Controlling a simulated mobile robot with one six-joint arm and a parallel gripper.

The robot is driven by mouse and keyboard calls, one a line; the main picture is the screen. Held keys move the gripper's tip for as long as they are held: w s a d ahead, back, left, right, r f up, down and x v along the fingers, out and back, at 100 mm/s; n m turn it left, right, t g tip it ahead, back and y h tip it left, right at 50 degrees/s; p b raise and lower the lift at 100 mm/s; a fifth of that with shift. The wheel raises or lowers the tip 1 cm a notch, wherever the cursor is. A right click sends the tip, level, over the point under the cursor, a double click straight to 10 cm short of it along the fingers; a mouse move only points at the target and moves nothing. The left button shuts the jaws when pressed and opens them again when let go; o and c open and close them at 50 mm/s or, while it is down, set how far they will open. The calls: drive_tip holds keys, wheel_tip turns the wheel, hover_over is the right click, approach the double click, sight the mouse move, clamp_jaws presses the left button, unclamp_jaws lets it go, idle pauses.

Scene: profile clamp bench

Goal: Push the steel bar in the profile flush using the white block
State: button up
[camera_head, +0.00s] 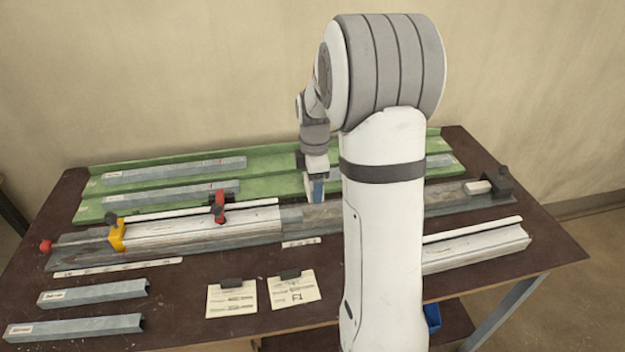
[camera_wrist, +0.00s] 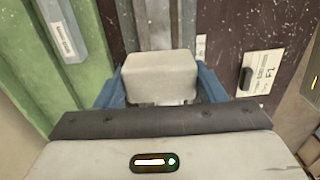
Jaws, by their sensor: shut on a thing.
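My gripper (camera_head: 316,192), with blue fingers, is low over the long clamp bed, right of the profile. It is shut on the white block (camera_wrist: 160,78), which sits between its fingers in the wrist view. The white profile (camera_head: 190,228) lies along the bed in the head view, held by a red clamp (camera_head: 218,207) with a yellow stop (camera_head: 117,235) at its left. A short grey piece, apparently the steel bar (camera_head: 290,215), shows at the profile's right end, just left of my gripper. I cannot tell whether the block touches it.
A green tray (camera_head: 130,202) with several grey bars runs along the back. Two paper cards (camera_head: 232,298) with dark clips lie in front. Loose bars (camera_head: 75,328) lie front left. A black end stop (camera_head: 498,182) is at the bed's right. My arm hides the middle right.

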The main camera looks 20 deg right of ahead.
sight(288, 212)
drive_tip(key=shift+a+f+b, duration=0.1)
drive_tip(key=shift+f+b, duration=1.95)
drive_tip(key=shift+f, duration=1.25)
drive_tip(key=shift+a, duration=0.1)
drive_tip(key=shift+w+a, duration=0.25)
drive_tip(key=shift+a, duration=0.9)
drive_tip(key=shift+w+a, duration=0.2)
drive_tip(key=shift+a, duration=0.9)
drive_tip(key=shift+w+a, duration=0.25)
drive_tip(key=shift+a, duration=0.9)
drive_tip(key=shift+d, duration=0.15)
drive_tip(key=shift+s+d+r, duration=0.1)
drive_tip(key=shift+s+d, duration=0.1)
drive_tip(key=shift+d, duration=0.7)
wheel_tip(288, 212, up, 10)
drive_tip(key=p, duration=0.7)
